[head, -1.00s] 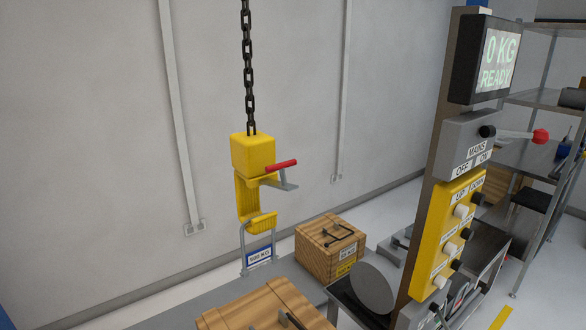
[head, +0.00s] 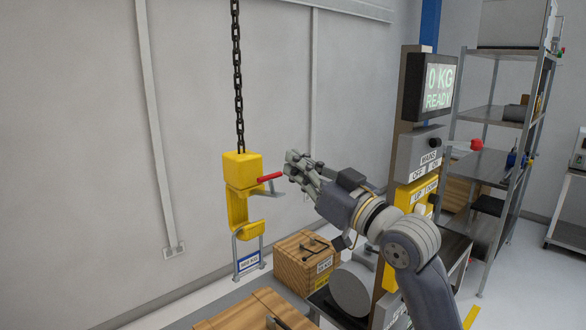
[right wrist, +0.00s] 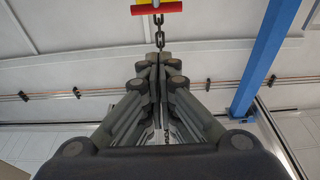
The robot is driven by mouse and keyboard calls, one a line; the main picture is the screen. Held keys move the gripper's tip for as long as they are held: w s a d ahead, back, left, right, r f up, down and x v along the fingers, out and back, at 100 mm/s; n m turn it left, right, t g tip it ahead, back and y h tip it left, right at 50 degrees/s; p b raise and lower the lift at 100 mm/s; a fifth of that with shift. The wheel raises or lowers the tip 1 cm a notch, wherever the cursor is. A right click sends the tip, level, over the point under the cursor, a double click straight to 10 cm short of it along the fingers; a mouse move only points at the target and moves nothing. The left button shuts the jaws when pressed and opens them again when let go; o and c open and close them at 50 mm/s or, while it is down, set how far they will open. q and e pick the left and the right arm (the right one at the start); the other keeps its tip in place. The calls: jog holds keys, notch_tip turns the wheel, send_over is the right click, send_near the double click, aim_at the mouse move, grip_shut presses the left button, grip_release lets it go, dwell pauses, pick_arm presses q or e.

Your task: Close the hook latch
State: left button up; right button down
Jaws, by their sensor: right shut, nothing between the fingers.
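The yellow hook block (head: 241,168) hangs from a dark chain in the head view. Its yellow hook (head: 238,213) is below, with a grey wire handle bearing a blue and white tag (head: 249,261) under it. The latch lever with a red grip (head: 269,177) sticks out from the block's right side. The red grip also shows at the top of the right wrist view (right wrist: 157,8). My right gripper (head: 291,163) is shut and empty, just right of the red grip and apparently apart from it. My left gripper is not in view.
A wooden crate (head: 303,262) stands behind the hook at right; another (head: 262,312) is nearer. A control post with a screen (head: 428,87) and a mains switch box stands right, partly behind my right arm. A shelf (head: 490,114) is farther right. The wall side is clear.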

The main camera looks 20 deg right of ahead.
notch_tip(320, 180, up, 2)
jog(key=r+p, duration=0.1)
jog(key=p, duration=0.3)
send_over(277, 193)
jog(key=w+a, duration=0.1)
jog(key=w, duration=0.1)
jog(key=shift+s+a+f, duration=0.1)
jog(key=shift+s+f, duration=0.05)
jog(key=shift+f, duration=0.1)
jog(key=f, duration=0.1)
jog(key=s+f, duration=0.1)
jog(key=d+f, duration=0.1)
jog(key=shift+s+f, duration=0.15)
jog(key=shift+f, duration=0.05)
jog(key=shift+s+f+p, duration=0.3)
jog(key=shift+s+f, duration=0.05)
jog(key=shift+f, duration=0.05)
jog(key=shift+w, duration=0.1)
jog(key=shift+f, duration=0.1)
